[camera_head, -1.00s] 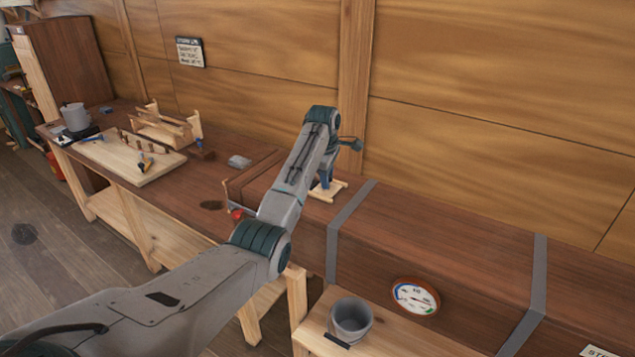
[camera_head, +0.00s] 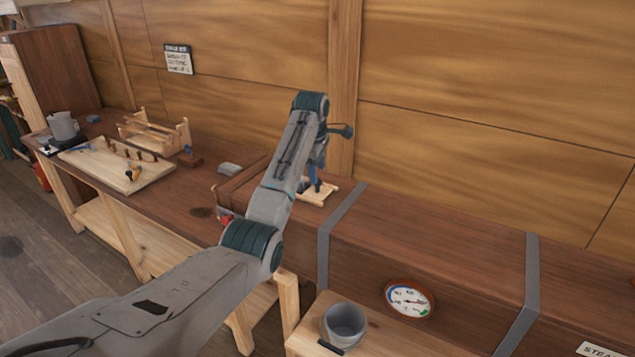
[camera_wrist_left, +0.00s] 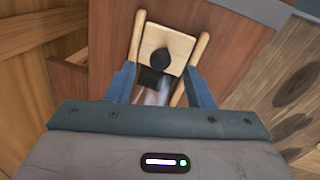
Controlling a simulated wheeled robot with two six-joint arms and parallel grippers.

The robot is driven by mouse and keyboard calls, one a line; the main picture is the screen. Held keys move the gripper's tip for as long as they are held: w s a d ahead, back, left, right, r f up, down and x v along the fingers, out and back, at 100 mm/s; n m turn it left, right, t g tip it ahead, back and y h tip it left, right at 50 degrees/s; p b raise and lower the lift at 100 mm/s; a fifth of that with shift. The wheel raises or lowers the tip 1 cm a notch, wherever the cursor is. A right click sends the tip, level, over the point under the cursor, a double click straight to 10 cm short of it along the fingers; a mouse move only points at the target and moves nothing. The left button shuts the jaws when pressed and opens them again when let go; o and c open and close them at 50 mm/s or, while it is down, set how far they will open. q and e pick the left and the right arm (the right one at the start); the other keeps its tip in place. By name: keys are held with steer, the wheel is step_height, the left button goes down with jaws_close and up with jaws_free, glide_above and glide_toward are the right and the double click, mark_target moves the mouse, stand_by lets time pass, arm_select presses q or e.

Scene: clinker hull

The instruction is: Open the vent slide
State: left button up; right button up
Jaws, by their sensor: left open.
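The vent slide (camera_wrist_left: 168,42) is a pale wooden plate between two light rails, with a dark round knob (camera_wrist_left: 162,60) on it. In the head view the pale vent frame (camera_head: 325,194) sits on top of the long brown steam box (camera_head: 440,245), near its left end. My left gripper (camera_wrist_left: 160,76) is open, its two blue fingers on either side of the slide's near part. The knob lies just beyond the fingertips, with nothing gripped. In the head view my left gripper (camera_head: 315,182) points down over the vent and partly hides it. My right gripper is not in view.
A round dial gauge (camera_head: 409,298) is on the box's front. A grey pot (camera_head: 345,324) stands on a low wooden shelf in front. The bench to the left holds a pale board (camera_head: 118,168), a wooden rack (camera_head: 155,135) and a grey mug (camera_head: 63,126). The wooden wall (camera_head: 500,90) rises behind.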

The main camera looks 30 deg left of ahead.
arm_select(q)
step_height(320, 180, up, 7)
steer(key=s, duration=0.1)
steer(key=shift+s+d, duration=0.15)
steer(key=shift+s, duration=0.1)
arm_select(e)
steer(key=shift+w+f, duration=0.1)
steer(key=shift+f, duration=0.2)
arm_select(q)
steer(key=shift+f, duration=0.2)
